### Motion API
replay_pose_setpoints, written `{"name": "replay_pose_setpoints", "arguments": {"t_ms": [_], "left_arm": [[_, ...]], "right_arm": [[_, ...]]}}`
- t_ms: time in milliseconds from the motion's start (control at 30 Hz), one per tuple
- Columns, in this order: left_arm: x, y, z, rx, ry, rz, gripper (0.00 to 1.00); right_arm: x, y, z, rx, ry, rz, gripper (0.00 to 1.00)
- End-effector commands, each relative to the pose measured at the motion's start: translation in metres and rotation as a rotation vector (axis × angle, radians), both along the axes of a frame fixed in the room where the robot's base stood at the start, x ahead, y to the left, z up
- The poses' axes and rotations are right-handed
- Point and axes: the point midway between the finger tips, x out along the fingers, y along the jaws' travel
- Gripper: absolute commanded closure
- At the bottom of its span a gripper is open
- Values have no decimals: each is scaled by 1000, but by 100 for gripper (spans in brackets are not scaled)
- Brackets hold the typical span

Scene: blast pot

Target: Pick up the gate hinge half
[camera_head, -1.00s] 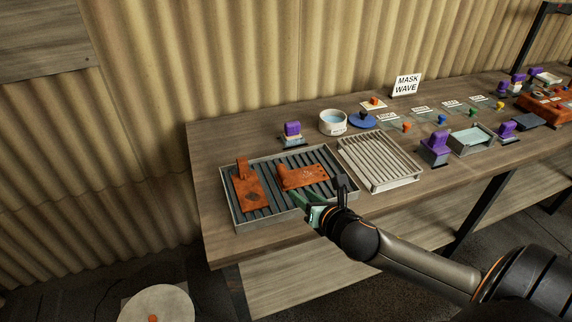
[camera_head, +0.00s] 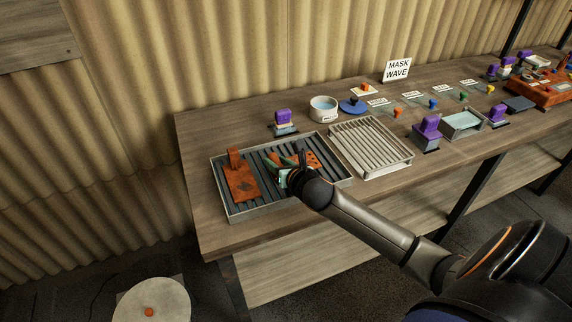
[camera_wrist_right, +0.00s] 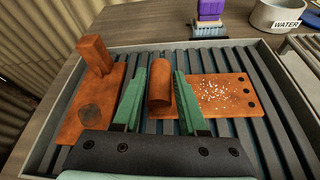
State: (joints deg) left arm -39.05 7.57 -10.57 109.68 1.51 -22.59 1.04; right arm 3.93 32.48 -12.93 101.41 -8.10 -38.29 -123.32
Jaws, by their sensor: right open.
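The gate hinge half (camera_wrist_right: 225,95) is a rusty orange plate with a rounded barrel, several dark holes and a white speckled patch. It lies on the ribs of a dark grey tray (camera_head: 232,211). In the head view my right gripper (camera_head: 284,162) partly covers the hinge half (camera_head: 313,159). In the right wrist view the green fingers of my right gripper (camera_wrist_right: 160,78) are open, one on each side of the barrel. I cannot tell whether they touch it. The left gripper is not in view.
Left in the tray lies another rusty plate (camera_head: 242,184) with an upright block and a dark round spot. A pale slatted rack (camera_head: 371,148) stands right of the tray. Behind are a purple-handled brush (camera_head: 283,120) and a white water bowl (camera_head: 323,108).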

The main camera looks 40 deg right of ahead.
Motion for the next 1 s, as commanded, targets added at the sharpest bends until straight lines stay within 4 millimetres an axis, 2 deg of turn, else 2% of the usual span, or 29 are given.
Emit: {"name": "replay_pose_setpoints", "arguments": {"t_ms": [200, 467, 833, 1000], "left_arm": [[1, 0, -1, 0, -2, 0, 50], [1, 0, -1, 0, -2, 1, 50], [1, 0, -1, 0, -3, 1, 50], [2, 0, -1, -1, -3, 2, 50]], "right_arm": [[18, -3, -7, 0, 0, 0, 58], [19, -3, -8, -1, 0, 0, 58], [19, -3, -8, 0, 0, 0, 100], [18, -3, -8, 0, 0, 0, 100]]}}
